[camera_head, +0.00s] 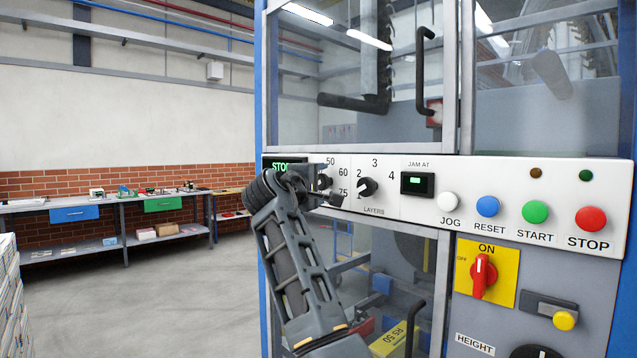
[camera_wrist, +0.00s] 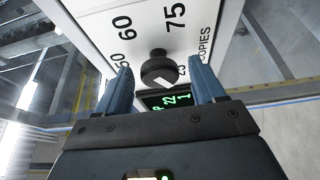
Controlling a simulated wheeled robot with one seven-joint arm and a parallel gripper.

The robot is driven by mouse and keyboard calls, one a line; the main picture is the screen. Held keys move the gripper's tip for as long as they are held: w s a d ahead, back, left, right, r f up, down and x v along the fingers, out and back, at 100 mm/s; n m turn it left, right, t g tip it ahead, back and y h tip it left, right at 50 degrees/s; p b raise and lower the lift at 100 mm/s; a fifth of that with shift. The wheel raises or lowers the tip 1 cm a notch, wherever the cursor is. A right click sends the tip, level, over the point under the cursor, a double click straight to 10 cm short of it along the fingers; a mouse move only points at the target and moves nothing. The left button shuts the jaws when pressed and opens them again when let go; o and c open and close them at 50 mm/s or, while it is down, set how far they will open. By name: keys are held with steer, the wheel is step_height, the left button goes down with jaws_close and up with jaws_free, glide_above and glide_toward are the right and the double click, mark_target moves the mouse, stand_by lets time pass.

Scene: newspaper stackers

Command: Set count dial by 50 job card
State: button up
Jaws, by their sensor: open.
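The count dial (camera_wrist: 158,62) is a black knob on a white panel marked COPIES, with 50, 60 and 75 around it in the wrist view. A white mark shows on its lower right side there; I cannot tell which number it points to. In the head view the dial (camera_head: 323,182) is partly hidden by my arm. My gripper (camera_wrist: 160,74) is open, its two blue-grey fingers on either side of the dial. I cannot tell whether they touch it. I cannot identify a job card; a yellow piece (camera_head: 388,341) reading "RS 50" shows low behind the glass.
Right of the count dial are the LAYERS dial (camera_head: 368,187), a jam display (camera_head: 417,184) and JOG, RESET, START and STOP (camera_head: 590,218) buttons. A red switch (camera_head: 483,275) sits below. A green-lit display (camera_wrist: 168,100) lies by the fingers.

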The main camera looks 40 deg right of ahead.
steer(key=c, duration=1)
steer(key=shift+f, duration=0.1)
steer(key=shift+c, duration=0.2)
steer(key=shift+f+b, duration=0.1)
steer(key=shift+b, duration=0.55)
